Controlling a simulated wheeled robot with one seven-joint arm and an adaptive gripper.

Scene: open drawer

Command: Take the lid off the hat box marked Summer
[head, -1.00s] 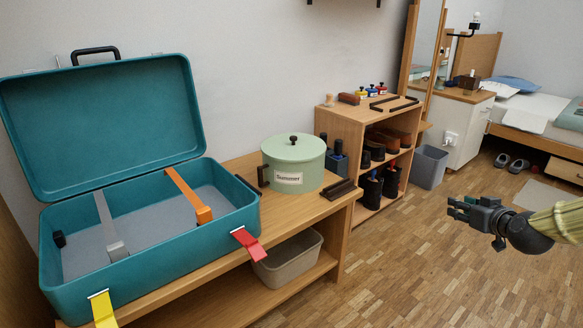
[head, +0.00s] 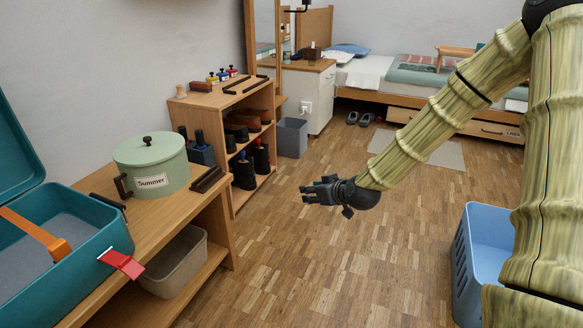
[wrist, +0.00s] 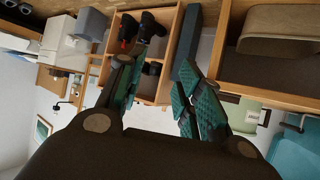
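The round pale green hat box (head: 162,178) with the label "Summer" stands upright on the wooden bench, left in the head view. Its lid (head: 130,150) is on, with a dark knob (head: 147,140) on top. My gripper (head: 304,191) is over open floor to the right of the box, well apart from it and pointing left. In the wrist view my gripper (wrist: 163,72) is open, its fingers spread with nothing between them. Part of the hat box (wrist: 243,112) shows upside down at the right there.
A blue basket (head: 464,262) is at the right. The middle floor is clear.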

